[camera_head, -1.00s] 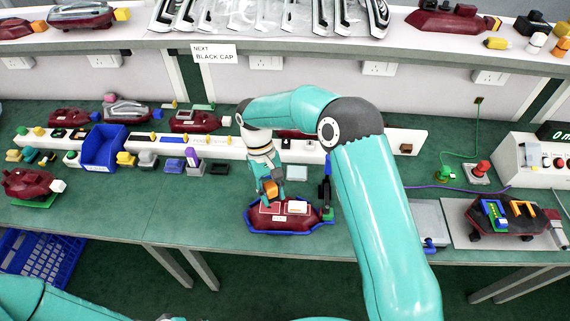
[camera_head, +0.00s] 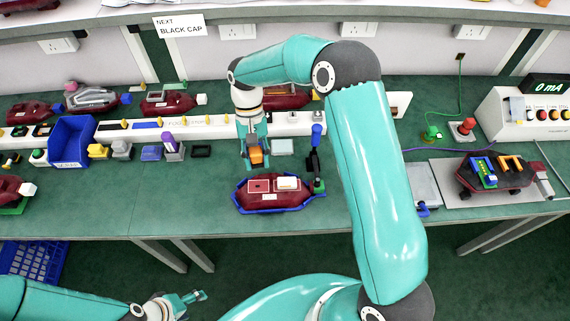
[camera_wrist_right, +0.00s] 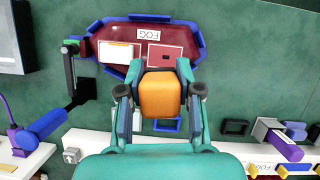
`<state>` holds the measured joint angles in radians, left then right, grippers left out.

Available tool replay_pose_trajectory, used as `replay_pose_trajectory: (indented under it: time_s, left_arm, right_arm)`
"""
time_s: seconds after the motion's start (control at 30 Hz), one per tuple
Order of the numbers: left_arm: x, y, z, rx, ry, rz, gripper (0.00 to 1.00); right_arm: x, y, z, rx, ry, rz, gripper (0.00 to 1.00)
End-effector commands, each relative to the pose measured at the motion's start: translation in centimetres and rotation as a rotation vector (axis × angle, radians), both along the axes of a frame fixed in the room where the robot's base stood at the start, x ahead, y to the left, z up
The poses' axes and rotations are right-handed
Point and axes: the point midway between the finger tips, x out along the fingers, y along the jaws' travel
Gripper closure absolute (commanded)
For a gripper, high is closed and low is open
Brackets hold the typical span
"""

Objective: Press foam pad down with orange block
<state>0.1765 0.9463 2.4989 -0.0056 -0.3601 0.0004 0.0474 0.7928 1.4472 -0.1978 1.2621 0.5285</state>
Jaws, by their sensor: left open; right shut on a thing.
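My right gripper (camera_head: 255,158) is shut on the orange block (camera_wrist_right: 159,94), just behind the dark-red tail lamp in the head view. The lamp (camera_head: 272,201), labelled FOG, rests in a blue-edged holder on the green bench. On its top are a red square patch with a dark dot (camera_wrist_right: 166,57) and a pale pad with an orange edge (camera_wrist_right: 118,53); I cannot tell for certain which is the foam pad. The block appears apart from both. My left gripper (camera_head: 190,297) is open and empty at the lower left of the head view.
A black post with a blue-handled lever (camera_head: 315,150) stands at the lamp's right end. A blue bin (camera_head: 72,142) and several small parts line the bench's back. Another lamp (camera_head: 497,172) sits on a grey plate at right.

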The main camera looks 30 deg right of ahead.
Motion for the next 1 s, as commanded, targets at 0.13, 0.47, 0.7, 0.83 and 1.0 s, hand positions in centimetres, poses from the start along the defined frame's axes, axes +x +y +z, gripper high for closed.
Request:
replay_pose_trajectory:
  time_s: [0.13,0.47,0.7,0.83,1.0]
  left_arm:
    - [0.0,0.0,-2.9,0.0,0.0,0.0,0.35]
    - [0.0,0.0,-6.2,0.0,0.0,0.0,0.35]
    - [0.0,0.0,-6.8,0.0,0.0,0.0,0.35]
    - [0.0,0.0,-7.5,0.0,0.0,0.0,0.35]
    - [0.0,0.0,-8.9,0.0,0.0,0.0,0.35]
  right_arm:
    - [-1.2,-1.8,-1.3,0.001,-0.001,-0.501,0.99]
    - [-3.7,-4.7,-1.8,0.0,-0.004,-1.49,0.99]
    - [-4.2,-5.5,-2.1,-0.004,-0.001,-1.698,0.99]
    - [-4.2,-5.5,-2.7,-0.004,0.0,-1.707,0.99]
    - [-4.2,-5.5,-4.2,-0.004,-0.001,-1.704,0.99]
